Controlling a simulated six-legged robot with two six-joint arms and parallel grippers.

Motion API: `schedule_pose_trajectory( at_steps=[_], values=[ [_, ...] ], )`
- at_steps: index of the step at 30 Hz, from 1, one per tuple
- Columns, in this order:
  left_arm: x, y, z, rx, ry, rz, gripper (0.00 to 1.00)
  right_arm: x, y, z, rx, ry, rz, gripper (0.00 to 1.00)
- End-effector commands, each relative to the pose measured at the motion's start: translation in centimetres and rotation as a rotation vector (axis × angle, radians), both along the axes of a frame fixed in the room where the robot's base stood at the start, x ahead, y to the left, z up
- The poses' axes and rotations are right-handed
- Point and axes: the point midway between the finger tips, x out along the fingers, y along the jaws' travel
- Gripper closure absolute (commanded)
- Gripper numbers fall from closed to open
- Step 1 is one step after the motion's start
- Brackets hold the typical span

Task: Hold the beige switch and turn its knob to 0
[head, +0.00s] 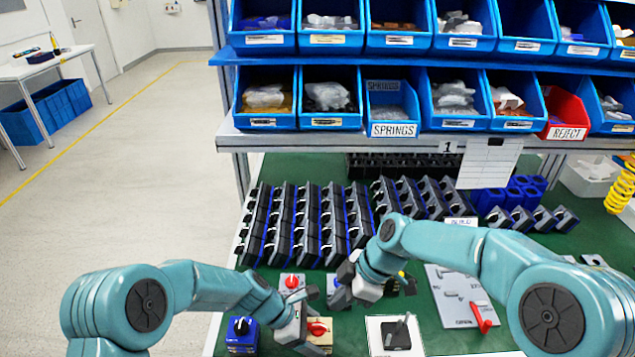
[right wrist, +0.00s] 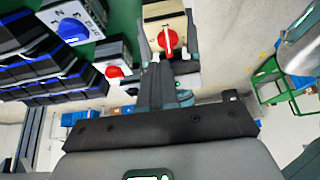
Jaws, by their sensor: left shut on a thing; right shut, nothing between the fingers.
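The beige switch (head: 319,341) with a round red knob (head: 318,328) stands near the front of the green table in the head view. My left gripper (head: 303,325) is shut on its body. In the right wrist view the beige switch (right wrist: 164,18) is at top centre, with its red knob (right wrist: 167,40) facing the camera and a white mark across it. The scale around it is too small to read. My right gripper (head: 346,282) is shut and empty, above and behind the beige switch; its dark fingers (right wrist: 157,72) point toward the switch, apparently apart from the knob.
Another red-knobbed switch (head: 292,282) stands just behind. A blue switch box (head: 241,341) with a dark knob is to the left. A white plate with a dark lever (head: 397,335) and a grey panel with a red lever (head: 482,318) are to the right. Rows of dark blocks (head: 305,222) fill the back.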

Motion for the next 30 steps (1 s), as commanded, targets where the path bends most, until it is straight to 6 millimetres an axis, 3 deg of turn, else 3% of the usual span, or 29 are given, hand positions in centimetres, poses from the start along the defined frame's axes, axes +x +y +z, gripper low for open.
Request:
schedule_pose_trajectory(
  at_steps=[7, 16, 30],
  values=[
    [0.0, 0.0, 0.0, 0.0, 0.0, 0.0, 0.59, -0.1, 0.0, 0.1, 0.0, 0.0, 0.0, 1.0],
    [0.0, 0.0, 0.0, 0.0, 0.0, 0.0, 0.59, -3.1, -0.3, 0.7, 0.0, 0.0, -0.001, 1.0],
    [0.0, 0.0, 0.0, 0.0, 0.0, 0.0, 0.59, -3.1, -0.3, -4.9, 0.0, 0.004, 0.0, 1.0]
  ],
)
